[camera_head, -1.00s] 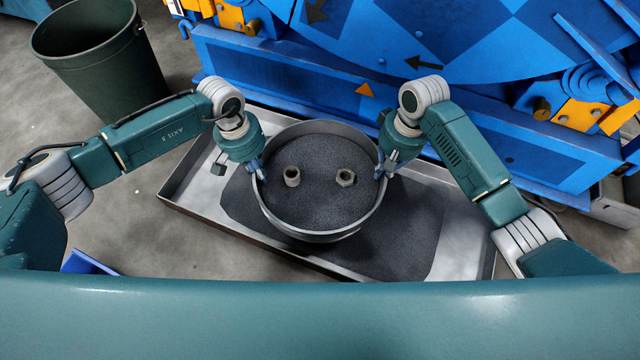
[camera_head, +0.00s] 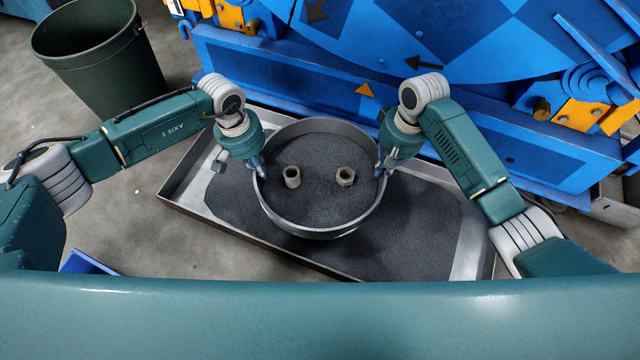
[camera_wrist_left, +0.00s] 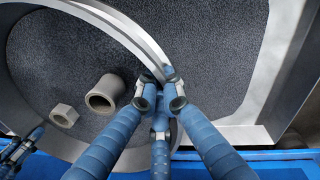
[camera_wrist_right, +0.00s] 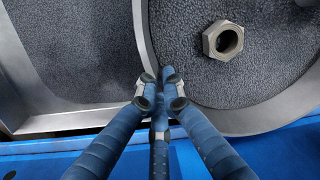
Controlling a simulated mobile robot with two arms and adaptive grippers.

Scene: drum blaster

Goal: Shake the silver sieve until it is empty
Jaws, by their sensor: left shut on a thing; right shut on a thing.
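The silver sieve (camera_head: 318,233) is a round metal pan held level over the tray, between my two grippers. Dark grey grit (camera_head: 318,200) covers its floor, with a round hollow bushing (camera_head: 292,177) and a hex nut (camera_head: 346,176) lying on top. My left gripper (camera_head: 260,170) is shut on the sieve's left rim; the left wrist view shows the fingers (camera_wrist_left: 160,90) pinching it. My right gripper (camera_head: 381,169) is shut on the right rim, with its fingers (camera_wrist_right: 160,90) around the wall in the right wrist view.
A shallow metal tray (camera_head: 470,250) lies below, with dark grit spread over much of its floor. A blue machine (camera_head: 300,75) stands right behind it. A dark green bin (camera_head: 100,70) is at the upper left. A blue object (camera_head: 85,263) shows at the lower left.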

